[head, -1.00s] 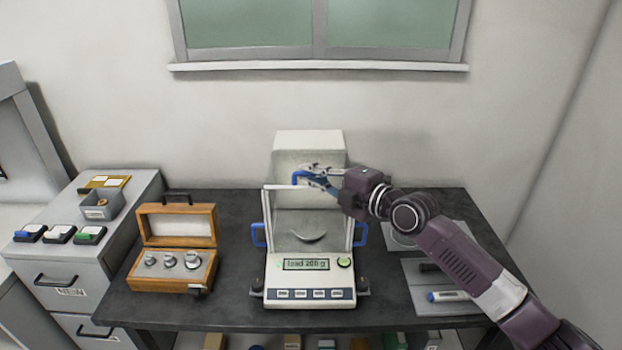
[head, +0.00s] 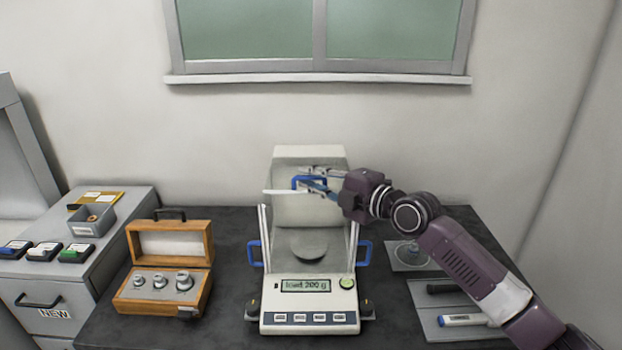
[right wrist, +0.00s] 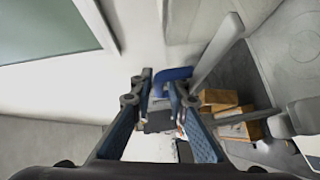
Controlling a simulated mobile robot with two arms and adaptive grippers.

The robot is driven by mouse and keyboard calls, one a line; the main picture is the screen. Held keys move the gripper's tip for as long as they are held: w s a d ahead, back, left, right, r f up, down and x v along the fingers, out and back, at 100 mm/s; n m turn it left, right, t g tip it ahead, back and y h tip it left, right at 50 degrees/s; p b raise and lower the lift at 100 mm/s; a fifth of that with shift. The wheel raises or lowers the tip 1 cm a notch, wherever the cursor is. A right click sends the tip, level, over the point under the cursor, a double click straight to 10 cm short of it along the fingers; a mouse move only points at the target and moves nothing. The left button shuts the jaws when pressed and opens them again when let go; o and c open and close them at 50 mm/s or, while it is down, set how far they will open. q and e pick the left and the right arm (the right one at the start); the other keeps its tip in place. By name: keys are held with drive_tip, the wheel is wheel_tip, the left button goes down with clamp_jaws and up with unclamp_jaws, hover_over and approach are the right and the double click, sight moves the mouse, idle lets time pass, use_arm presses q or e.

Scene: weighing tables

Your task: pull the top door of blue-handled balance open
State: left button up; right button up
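The blue-handled balance (head: 308,322) stands on the dark table, with blue handles on both sides. Its top door (head: 285,192) shows as a pale edge above the front tops of the side walls, with a gap between. The blue top handle (head: 295,183) is on that door and also shows in the right wrist view (right wrist: 176,73). My right gripper (head: 318,178) reaches in from the right, with its fingers on either side of the handle, closed on it. The fingers partly hide the handle and door. My left gripper is not in view.
A wooden weight box (head: 140,303) stands open to the left of the balance. Trays with tools (head: 445,328) lie to the right under my arm. A grey cabinet (head: 20,290) is at the far left. The wall is behind the balance.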

drive_tip(key=v, duration=1.2)
